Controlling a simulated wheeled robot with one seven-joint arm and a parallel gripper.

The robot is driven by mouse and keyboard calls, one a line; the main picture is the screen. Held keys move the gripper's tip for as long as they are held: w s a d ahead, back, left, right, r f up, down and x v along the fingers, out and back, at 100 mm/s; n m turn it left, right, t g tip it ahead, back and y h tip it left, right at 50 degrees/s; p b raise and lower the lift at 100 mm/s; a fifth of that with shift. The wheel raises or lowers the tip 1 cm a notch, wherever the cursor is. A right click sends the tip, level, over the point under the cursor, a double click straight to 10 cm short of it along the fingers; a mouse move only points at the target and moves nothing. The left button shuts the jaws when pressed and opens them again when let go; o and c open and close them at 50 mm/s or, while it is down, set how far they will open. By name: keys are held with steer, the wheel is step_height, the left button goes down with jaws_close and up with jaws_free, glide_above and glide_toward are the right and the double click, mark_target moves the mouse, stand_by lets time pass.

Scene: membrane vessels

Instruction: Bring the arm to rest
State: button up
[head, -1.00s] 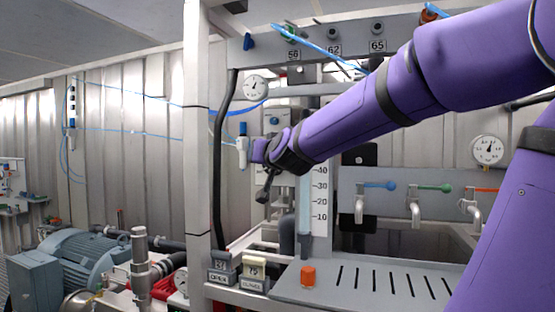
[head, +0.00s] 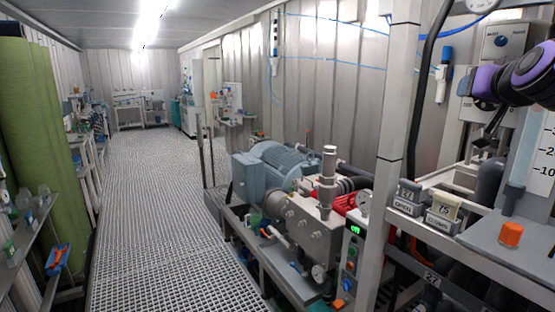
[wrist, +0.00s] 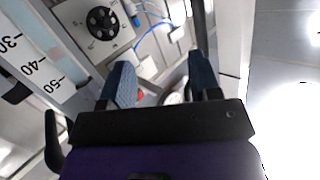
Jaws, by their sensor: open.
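My purple arm enters the head view at the right edge, with my gripper (head: 484,143) low at its end, small and dark. In the wrist view my gripper (wrist: 160,72) shows two dark blue fingers spread apart with nothing between them. Beyond the fingers are a white box with a black knob (wrist: 102,22), blue tubing and a pale post. The level scale (wrist: 35,55) with numbers 30 to 50 is at the left of the wrist view. Most of my arm is outside the head view.
A grey upright post (head: 401,110) stands left of my gripper. Tags 27 and 75 (head: 442,207) and an orange block (head: 511,234) are below it. A blue-grey motor (head: 275,165) and pump stand further left. The grated walkway (head: 160,200) is clear.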

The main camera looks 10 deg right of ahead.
steer(key=s+a+f+n+g+y, duration=0.45)
steer(key=s+a+f, duration=0.45)
steer(key=a, duration=0.4)
steer(key=s+a+f+n+g, duration=0.1)
steer(key=s+a+f+g, duration=0.2)
steer(key=s, duration=0.8)
step_height(320, 180, down, 4)
steer(key=shift+g, duration=1.25)
